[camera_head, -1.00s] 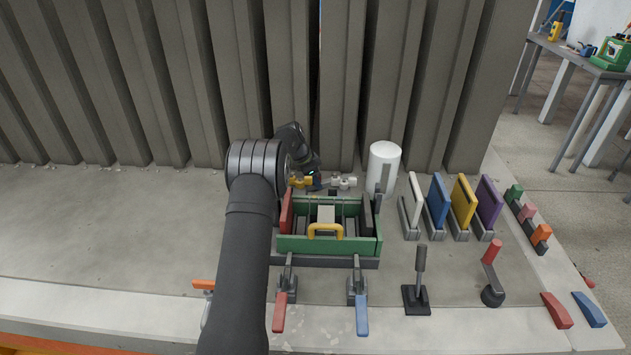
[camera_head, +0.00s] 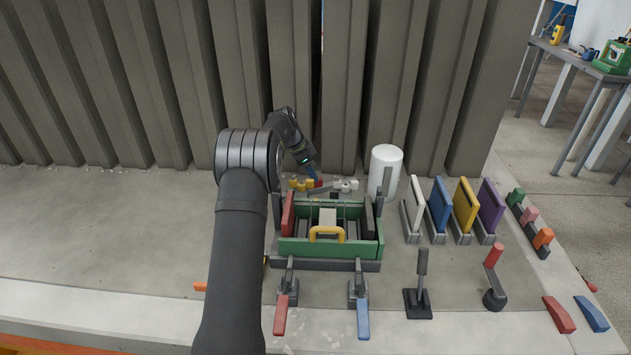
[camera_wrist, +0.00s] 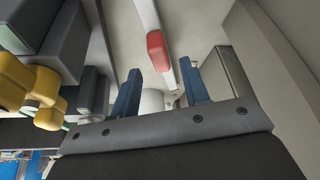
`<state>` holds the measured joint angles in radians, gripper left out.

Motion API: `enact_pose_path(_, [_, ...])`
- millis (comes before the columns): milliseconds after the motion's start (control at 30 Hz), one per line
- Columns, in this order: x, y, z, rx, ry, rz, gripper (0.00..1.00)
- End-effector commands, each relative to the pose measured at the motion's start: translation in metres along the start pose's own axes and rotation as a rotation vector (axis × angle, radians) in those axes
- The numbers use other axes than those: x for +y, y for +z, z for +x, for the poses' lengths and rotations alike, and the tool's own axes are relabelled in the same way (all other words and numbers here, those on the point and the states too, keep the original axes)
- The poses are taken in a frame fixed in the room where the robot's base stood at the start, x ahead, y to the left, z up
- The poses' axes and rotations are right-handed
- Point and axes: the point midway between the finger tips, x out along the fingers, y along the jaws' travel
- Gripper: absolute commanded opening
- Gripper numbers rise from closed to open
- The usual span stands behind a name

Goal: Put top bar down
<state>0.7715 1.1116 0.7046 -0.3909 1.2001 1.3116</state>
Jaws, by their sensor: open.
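The green mould box (camera_head: 312,249) stands in the middle of the bench, with a yellow handle (camera_head: 327,232) at its front. My gripper (camera_head: 315,174) is behind the box, pointing down, its blue fingers partly hidden. In the wrist view my gripper (camera_wrist: 162,88) is open and empty. A pale bar with a red end piece (camera_wrist: 156,50) lies just beyond and between the fingertips, apart from them. A small red piece (camera_head: 319,183) shows below my gripper in the head view. I cannot tell for certain which part is the top bar.
A white cylinder (camera_head: 384,170) stands behind the box at the right. A yellow fitting (camera_head: 299,185) is left of my gripper. Upright coloured panels (camera_head: 438,205) stand to the right. Red and blue lever handles (camera_head: 282,315) lie in front. Tall grey ribbed panels (camera_head: 230,80) close the back.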

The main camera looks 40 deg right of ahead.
Motion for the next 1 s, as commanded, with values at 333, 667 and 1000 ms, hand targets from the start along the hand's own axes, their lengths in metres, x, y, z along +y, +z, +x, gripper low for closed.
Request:
enact_pose_path(333, [0.0, 0.0, -0.052, 0.0, 0.0, 0.0, 0.42])
enact_pose_path(667, [0.0, 0.0, -0.055, 0.0, 0.001, 0.0, 0.42])
enact_pose_path(1000, [0.001, 0.0, -0.028, -0.001, 0.004, 0.0, 0.42])
